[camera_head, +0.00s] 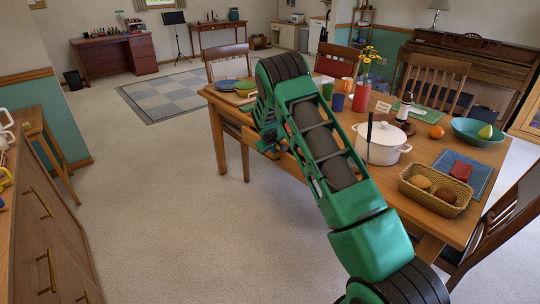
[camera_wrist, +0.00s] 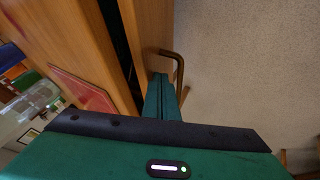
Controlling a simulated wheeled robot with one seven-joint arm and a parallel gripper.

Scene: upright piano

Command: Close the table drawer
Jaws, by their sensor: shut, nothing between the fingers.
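The wooden dining table (camera_head: 421,153) stands at the right in the head view. In the wrist view, the drawer front (camera_wrist: 152,28) stands out from the table edge (camera_wrist: 70,45), with a dark gap between them. Its curved metal handle (camera_wrist: 180,68) sticks out on the floor side. My gripper (camera_wrist: 161,82) is shut and empty, its fingertips at the drawer front beside the handle. I cannot tell whether they touch it. In the head view, my green arm hides most of the drawer and the gripper's fingertips.
A white pot (camera_head: 383,146), a bread basket (camera_head: 436,190) and a red vase (camera_head: 361,97) with flowers stand on the table. Chairs surround it, one at the near right (camera_head: 500,225). A wooden cabinet (camera_head: 45,235) lines the left. The carpet between (camera_head: 170,200) is clear.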

